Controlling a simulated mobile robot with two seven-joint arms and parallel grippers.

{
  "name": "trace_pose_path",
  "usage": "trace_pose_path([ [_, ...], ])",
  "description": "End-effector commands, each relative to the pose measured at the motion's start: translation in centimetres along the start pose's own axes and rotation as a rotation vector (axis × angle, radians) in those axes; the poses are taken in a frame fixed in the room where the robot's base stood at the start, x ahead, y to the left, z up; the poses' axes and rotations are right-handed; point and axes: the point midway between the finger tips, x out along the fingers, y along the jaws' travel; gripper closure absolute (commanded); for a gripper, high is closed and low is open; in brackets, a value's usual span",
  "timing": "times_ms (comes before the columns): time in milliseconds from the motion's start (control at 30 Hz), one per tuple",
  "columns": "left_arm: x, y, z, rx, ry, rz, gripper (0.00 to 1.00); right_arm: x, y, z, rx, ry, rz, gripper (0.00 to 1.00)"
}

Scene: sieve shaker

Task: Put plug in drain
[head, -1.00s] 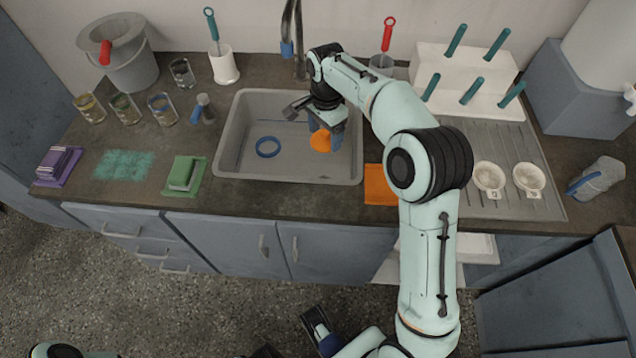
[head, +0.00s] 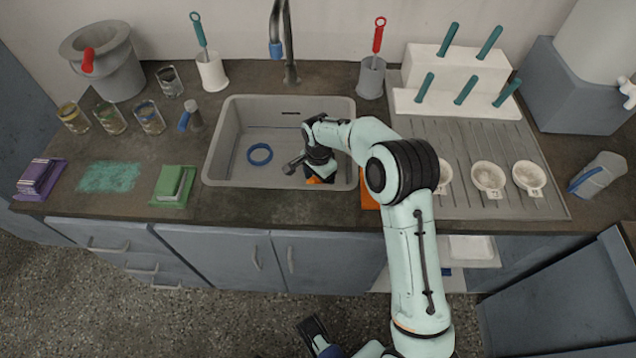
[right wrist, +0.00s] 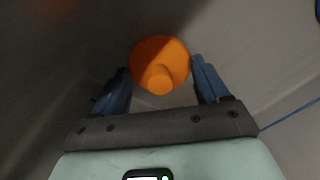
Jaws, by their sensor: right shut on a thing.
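My right gripper (head: 318,174) is low inside the grey sink basin (head: 226,140), toward its front right. It is shut on an orange plug (right wrist: 160,62), which sits between the blue fingers in the right wrist view. In the head view only a little of the plug (head: 314,180) shows under the gripper. A blue ring (head: 260,154), which looks like the drain, lies on the basin floor to the left of the gripper, apart from the plug.
A tap (head: 284,45) stands behind the sink. An orange mat (head: 369,192) lies at the sink's right, partly behind my arm. A green sponge (head: 173,183) and several glass beakers are on the left counter. White dishes (head: 489,177) stand on the right drainboard.

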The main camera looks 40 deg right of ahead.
Motion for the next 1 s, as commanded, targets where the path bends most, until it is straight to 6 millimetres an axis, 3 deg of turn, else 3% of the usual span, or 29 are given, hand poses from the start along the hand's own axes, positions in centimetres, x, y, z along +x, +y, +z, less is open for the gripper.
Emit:
trace_pose_path([
  [133,0.3,-0.1,-0.2,0.000,0.006,0.000,0.57,1.6,0.0,0.0,-0.001,0.000,0.000,0.56],
  [533,0.4,-0.1,-0.5,0.000,0.014,0.000,0.57,2.0,-0.1,0.0,-0.001,0.001,-0.002,0.56],
  [567,0.4,-0.1,-0.5,0.000,0.014,0.000,0.57,1.9,-0.1,0.0,-0.001,0.001,-0.002,0.16],
  [600,0.4,-0.1,-0.5,-0.001,0.014,0.000,0.57,1.9,-0.1,0.0,-0.001,0.001,-0.002,0.03],
  [867,0.3,-0.1,-0.4,-0.001,0.012,0.000,0.57,1.8,-0.1,0.0,-0.001,0.001,-0.002,0.00],
  [1000,0.0,0.0,-0.1,0.000,0.003,0.000,0.57,0.5,-0.1,0.0,-0.001,0.002,-0.005,0.00],
])
